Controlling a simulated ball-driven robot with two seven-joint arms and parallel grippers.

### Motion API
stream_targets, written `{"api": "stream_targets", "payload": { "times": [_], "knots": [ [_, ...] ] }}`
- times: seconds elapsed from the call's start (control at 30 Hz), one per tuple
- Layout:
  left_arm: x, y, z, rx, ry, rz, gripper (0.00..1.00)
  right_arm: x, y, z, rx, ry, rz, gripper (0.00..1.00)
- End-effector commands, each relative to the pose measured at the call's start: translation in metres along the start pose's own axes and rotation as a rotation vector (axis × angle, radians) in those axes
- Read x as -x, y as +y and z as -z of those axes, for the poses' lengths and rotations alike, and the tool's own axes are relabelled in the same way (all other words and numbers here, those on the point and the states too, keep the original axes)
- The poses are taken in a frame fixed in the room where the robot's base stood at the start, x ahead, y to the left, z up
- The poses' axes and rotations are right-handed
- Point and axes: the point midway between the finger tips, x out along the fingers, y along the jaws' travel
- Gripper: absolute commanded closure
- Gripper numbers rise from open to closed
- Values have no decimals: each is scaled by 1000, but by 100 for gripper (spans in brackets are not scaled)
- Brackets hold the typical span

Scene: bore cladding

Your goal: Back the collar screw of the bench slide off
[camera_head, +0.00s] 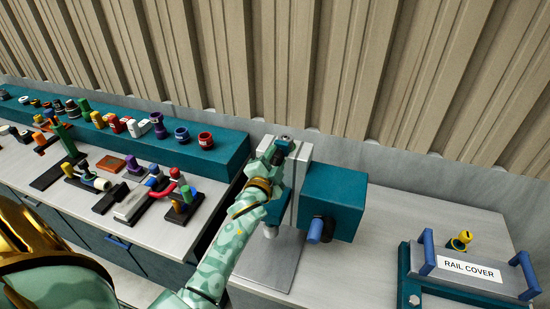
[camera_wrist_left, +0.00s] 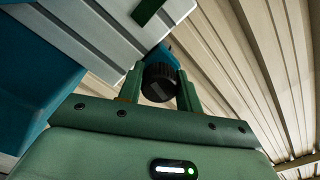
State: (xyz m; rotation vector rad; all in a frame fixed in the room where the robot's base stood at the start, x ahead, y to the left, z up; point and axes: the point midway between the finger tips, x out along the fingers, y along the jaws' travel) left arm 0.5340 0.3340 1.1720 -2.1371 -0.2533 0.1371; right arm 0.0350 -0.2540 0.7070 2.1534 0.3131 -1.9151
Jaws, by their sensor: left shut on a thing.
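The bench slide (camera_head: 305,170) is a light grey upright column with a teal housing (camera_head: 340,192) on its right side and a plate at its foot. My left gripper (camera_head: 277,154) is at the upper left side of the column. In the left wrist view, its two green fingers stand either side of a black ribbed knob (camera_wrist_left: 159,80), which looks like the collar screw, and are shut on it. The gripper mostly hides the knob in the head view. How far the screw is turned cannot be told. My right gripper is not in view.
A blue-ended dark handle (camera_head: 316,229) sticks out at the front of the housing. A teal rack (camera_head: 222,154) with several coloured rings and a bench of small parts lie left. A rail cover (camera_head: 468,268) with blue handles lies right. Bare bench (camera_head: 375,260) lies between.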

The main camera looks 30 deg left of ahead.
Motion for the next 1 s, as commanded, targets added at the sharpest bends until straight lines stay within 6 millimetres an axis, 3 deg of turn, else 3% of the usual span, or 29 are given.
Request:
{"api": "stream_targets", "payload": {
  "times": [0.57,0.6,0.67,1.0],
  "knots": [
    [-1,-2,1,34,2,3,88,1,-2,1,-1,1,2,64],
    [-1,-2,1,34,2,3,57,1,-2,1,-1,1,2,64],
    [-1,-2,1,33,2,3,43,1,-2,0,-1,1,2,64],
    [0,-1,0,33,1,1,43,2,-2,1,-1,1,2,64]
  ]
}}
